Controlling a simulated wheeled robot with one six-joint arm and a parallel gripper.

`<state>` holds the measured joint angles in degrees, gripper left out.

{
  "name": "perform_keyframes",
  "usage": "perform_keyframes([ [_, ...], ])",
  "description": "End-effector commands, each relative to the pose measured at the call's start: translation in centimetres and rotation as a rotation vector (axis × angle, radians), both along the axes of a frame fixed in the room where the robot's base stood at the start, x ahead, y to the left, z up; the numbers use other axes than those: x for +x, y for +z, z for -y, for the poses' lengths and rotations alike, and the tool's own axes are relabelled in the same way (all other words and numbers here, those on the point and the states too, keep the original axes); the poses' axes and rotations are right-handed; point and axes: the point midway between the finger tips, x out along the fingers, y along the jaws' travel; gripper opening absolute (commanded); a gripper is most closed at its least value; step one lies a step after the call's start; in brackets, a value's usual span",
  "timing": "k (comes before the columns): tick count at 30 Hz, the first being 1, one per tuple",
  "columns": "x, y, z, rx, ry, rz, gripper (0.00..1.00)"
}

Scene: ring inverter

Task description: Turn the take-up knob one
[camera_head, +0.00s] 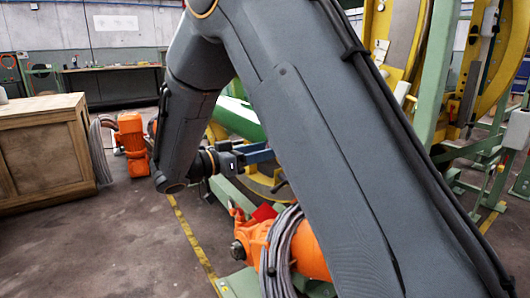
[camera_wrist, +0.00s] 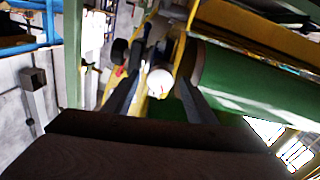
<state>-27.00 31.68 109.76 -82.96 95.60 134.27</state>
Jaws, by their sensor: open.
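My gripper (camera_head: 262,153) is in front of the green machine in the head view, partly hidden by my own arm. In the wrist view my gripper (camera_wrist: 161,76) is open, its two dark fingers apart. A pale round part (camera_wrist: 159,82) shows in the gap between the fingers, beyond them; I cannot tell how far off it is. Dark round parts, one a dark knob-like piece (camera_wrist: 118,50), show at the upper left of that gap. None is clearly marked as take-up knob one. In the head view my arm hides this part of the machine.
A green roll (camera_wrist: 255,85) on the machine lies right of the fingers. The machine's green post (camera_head: 437,75) stands at the right. An orange motor unit with grey cables (camera_head: 310,255) is below my gripper. A wooden crate (camera_head: 40,150) stands left, with open floor before it.

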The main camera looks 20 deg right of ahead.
Motion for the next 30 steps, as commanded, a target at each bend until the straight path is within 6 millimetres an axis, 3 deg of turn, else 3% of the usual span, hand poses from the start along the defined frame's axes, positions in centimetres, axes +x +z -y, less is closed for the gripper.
perform_keyframes([
  [6, -0.01, 0.0, 0.01, 0.0, 0.0, 0.0, 0.5],
  [13, -0.02, -0.02, -0.01, 0.0, 0.0, -0.001, 0.11],
  [23, -0.03, 0.02, -0.01, -0.014, 0.0, -0.042, 0.1],
  [30, -0.05, 0.13, -0.01, -0.057, 0.0, -0.178, 0.1],
])
